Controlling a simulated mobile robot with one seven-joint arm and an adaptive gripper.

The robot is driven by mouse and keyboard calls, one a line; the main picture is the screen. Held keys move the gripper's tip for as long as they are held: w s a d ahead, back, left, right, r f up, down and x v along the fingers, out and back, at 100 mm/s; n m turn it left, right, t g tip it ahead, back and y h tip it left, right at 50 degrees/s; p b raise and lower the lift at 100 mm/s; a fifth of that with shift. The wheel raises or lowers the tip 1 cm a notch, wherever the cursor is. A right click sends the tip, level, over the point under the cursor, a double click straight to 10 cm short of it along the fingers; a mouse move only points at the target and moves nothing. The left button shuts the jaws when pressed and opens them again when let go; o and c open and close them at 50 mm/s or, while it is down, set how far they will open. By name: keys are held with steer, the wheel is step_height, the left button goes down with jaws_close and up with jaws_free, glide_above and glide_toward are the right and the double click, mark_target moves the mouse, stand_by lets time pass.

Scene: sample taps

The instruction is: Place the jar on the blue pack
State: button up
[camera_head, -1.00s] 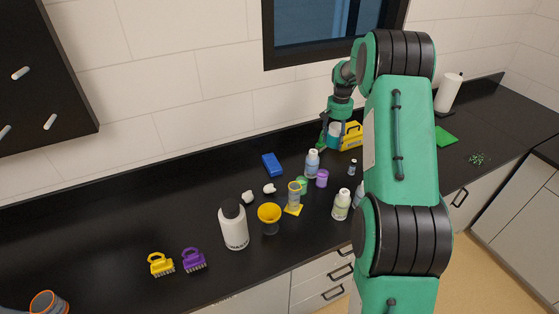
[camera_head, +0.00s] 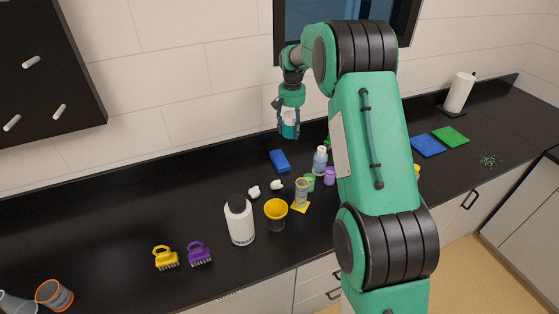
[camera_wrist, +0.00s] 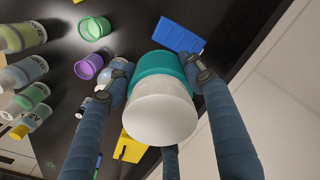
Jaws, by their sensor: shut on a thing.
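My gripper (camera_head: 289,132) is shut on the jar, held in the air above the back of the counter. The jar (camera_wrist: 160,112) is teal with a wide white end and sits between the fingers in the wrist view. In the head view the jar (camera_head: 289,130) is partly covered by the fingers. The blue pack (camera_head: 280,161) lies flat on the black counter, below the jar in the picture and apart from it. The pack also shows beyond the jar in the wrist view (camera_wrist: 178,34).
A bottle (camera_head: 320,160), a purple cup (camera_head: 330,176) and a clear yellow container (camera_head: 301,190) stand right of the pack. The counter left of the pack is clear.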

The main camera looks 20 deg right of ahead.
steer(key=a, duration=0.3)
glide_above(282, 163)
step_height(282, 163, down, 4)
steer(key=f, duration=0.1)
steer(key=shift+w+d, duration=0.1)
steer(key=shift+w, duration=0.05)
steer(key=shift+f+b, duration=0.4)
steer(key=shift+f, duration=2.05)
steer(key=shift+f, duration=0.1)
steer(key=shift+f+b, duration=0.4)
steer(key=shift+f, duration=2)
steer(key=shift+f, duration=0.15)
